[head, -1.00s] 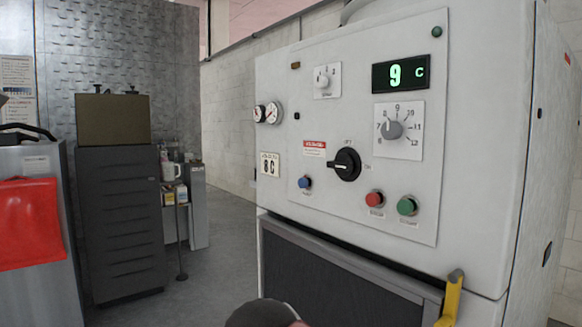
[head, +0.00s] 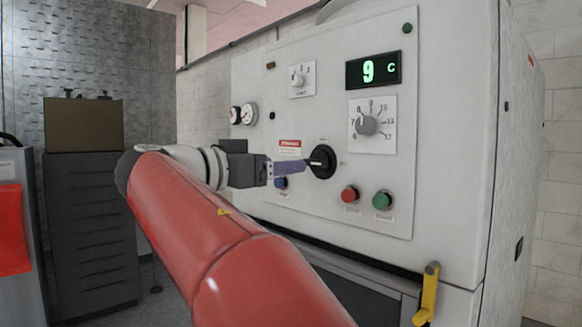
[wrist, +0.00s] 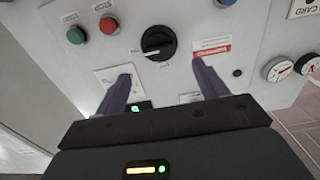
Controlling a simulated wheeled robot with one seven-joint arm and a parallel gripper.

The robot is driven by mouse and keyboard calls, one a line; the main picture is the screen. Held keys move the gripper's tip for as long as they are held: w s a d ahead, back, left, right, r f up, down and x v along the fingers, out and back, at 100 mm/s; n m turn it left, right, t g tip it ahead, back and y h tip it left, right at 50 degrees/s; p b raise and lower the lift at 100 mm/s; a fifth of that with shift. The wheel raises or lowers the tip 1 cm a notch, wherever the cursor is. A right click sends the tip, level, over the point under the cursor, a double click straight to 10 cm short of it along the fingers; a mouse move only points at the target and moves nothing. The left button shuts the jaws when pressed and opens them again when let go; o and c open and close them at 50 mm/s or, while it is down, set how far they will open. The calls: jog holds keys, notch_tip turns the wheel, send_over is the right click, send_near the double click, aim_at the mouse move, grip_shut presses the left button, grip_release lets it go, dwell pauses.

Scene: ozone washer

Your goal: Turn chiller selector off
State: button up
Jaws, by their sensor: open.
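The chiller selector (head: 322,161) is a round black knob with a raised bar, on the white control panel. In the wrist view the knob (wrist: 158,42) shows upside down beyond my fingertips, its bar lying roughly sideways with a white mark. I cannot read which label it points at. My gripper (head: 303,167) is in front of the panel, coming from the left, with its purple fingertips overlapping the knob's left edge in the head view. In the wrist view the fingers (wrist: 164,78) are wide apart, with the knob ahead between them. Contact cannot be seen.
Red (head: 350,194) and green (head: 383,200) buttons sit below right of the knob, and a blue button (head: 281,183) below left, partly behind my gripper. The temperature dial (head: 366,126) and the green "9 C" display (head: 373,69) are above right. A yellow handle (head: 428,290) sticks out below.

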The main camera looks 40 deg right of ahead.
aim_at(311, 162)
jog(key=d, duration=0.7)
jog(key=shift+w+d+p, duration=0.25)
jog(key=shift+d+p, duration=0.05)
jog(key=shift+p, duration=0.05)
jog(key=c, duration=1)
